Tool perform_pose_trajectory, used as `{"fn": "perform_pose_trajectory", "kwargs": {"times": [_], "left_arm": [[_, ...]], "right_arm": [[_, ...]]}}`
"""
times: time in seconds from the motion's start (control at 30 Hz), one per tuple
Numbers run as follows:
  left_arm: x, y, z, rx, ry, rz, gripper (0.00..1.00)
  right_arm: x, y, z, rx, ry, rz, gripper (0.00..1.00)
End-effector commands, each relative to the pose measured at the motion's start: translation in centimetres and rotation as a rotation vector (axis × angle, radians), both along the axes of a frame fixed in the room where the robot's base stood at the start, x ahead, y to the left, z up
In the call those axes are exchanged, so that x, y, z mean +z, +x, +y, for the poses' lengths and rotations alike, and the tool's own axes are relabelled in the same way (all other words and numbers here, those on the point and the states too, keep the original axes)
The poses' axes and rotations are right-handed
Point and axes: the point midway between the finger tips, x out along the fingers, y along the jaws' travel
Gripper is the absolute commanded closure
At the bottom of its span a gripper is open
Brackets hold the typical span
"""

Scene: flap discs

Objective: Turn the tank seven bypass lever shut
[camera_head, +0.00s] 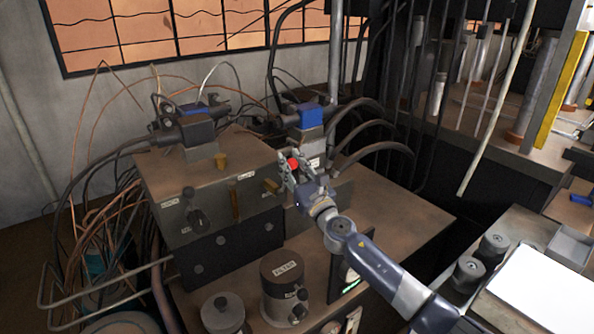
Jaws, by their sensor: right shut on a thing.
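My right gripper (296,168) comes in from the lower right and is at the front of a grey valve block (310,146) with a blue top. It is shut on a small red-ended part, which looks like the bypass lever (293,163). The fingers hide most of this lever, so I cannot tell its angle. The label beside it is too small to read. My left gripper is not in view.
A larger grey block (250,160) with knobs and small labels stands to the left. A cylinder marked FILTER (283,280) and a dark-topped cylinder (222,312) stand in front. Black hoses (375,150) arch behind to the right. The brown top (405,215) right of the block is clear.

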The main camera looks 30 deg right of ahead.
Motion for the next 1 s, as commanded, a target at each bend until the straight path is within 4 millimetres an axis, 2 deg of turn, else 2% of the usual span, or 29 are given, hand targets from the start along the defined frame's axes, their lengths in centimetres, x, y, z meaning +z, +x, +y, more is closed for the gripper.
{"fn": "perform_pose_trajectory", "kwargs": {"times": [0.03,0.5,1.0], "left_arm": [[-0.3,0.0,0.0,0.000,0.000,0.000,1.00],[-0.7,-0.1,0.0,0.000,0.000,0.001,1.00],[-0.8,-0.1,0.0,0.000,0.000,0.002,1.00]], "right_arm": [[-1.1,-0.1,0.3,0.000,-0.052,0.016,1.00],[-0.2,-0.3,3.2,0.001,-0.400,-0.012,1.00],[-0.2,-0.3,4.2,0.002,-0.514,-0.020,1.00]]}}
